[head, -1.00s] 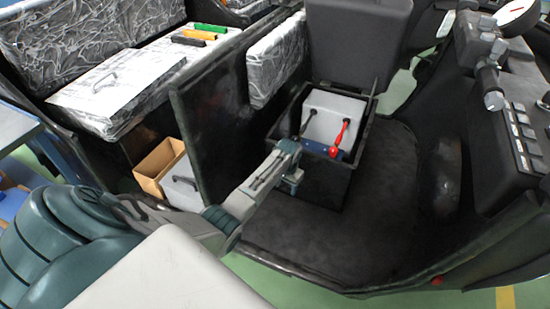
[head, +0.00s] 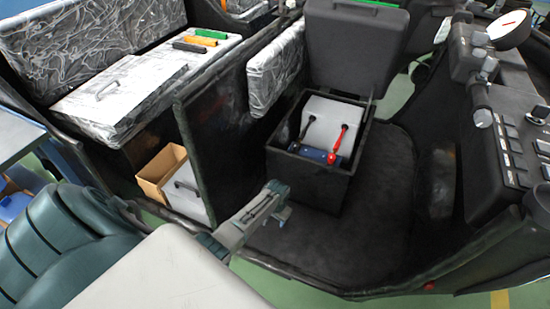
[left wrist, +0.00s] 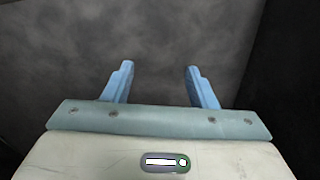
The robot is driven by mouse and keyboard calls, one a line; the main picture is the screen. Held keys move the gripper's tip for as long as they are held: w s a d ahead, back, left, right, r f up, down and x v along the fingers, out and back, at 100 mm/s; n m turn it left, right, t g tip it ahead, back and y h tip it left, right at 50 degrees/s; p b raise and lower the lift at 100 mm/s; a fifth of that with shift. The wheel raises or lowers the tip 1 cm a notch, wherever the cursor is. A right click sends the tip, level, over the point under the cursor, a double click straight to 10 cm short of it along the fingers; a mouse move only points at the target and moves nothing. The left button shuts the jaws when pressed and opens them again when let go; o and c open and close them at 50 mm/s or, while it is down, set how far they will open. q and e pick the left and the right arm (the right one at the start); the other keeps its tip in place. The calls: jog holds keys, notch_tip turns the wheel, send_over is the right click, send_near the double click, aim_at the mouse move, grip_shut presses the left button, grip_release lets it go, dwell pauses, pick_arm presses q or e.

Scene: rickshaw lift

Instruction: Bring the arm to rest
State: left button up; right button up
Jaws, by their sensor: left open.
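My left gripper (head: 284,211) is over the dark floor of the rickshaw, in front of the black seat box and apart from it. In the left wrist view its two blue fingers (left wrist: 160,85) are spread apart with nothing between them, and only dark grey floor shows beyond. My left arm comes in from the lower left of the head view. My right gripper does not show.
An open black box (head: 310,180) with its lid raised holds a grey battery (head: 328,116) with black and red leads. A dark partition (head: 222,135) stands to the left. A cardboard box (head: 158,172) is beyond it. A control panel (head: 500,130) is at right. The rickshaw floor (head: 350,245) is clear.

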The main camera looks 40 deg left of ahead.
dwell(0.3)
pick_arm(q)
jog(key=s+f, duration=0.2)
jog(key=s+d+f, duration=0.1)
jog(key=s+f, duration=0.1)
jog(key=s, duration=0.1)
jog(key=s+d+f+p, duration=0.1)
jog(key=s+f, duration=0.1)
jog(key=s, duration=0.1)
jog(key=shift+s+f, duration=0.15)
jog(key=shift+s, duration=0.1)
jog(key=s+d+f, duration=0.2)
jog(key=s+f, duration=0.1)
jog(key=s, duration=0.7)
jog(key=s+d+f+p, duration=0.1)
jog(key=s+d+f, duration=0.1)
jog(key=s, duration=0.8)
jog(key=s+d+f+m+t+p, duration=0.1)
jog(key=s+f, duration=0.3)
jog(key=s, duration=0.7)
jog(key=shift+d+f, duration=0.2)
jog(key=shift+d, duration=0.7)
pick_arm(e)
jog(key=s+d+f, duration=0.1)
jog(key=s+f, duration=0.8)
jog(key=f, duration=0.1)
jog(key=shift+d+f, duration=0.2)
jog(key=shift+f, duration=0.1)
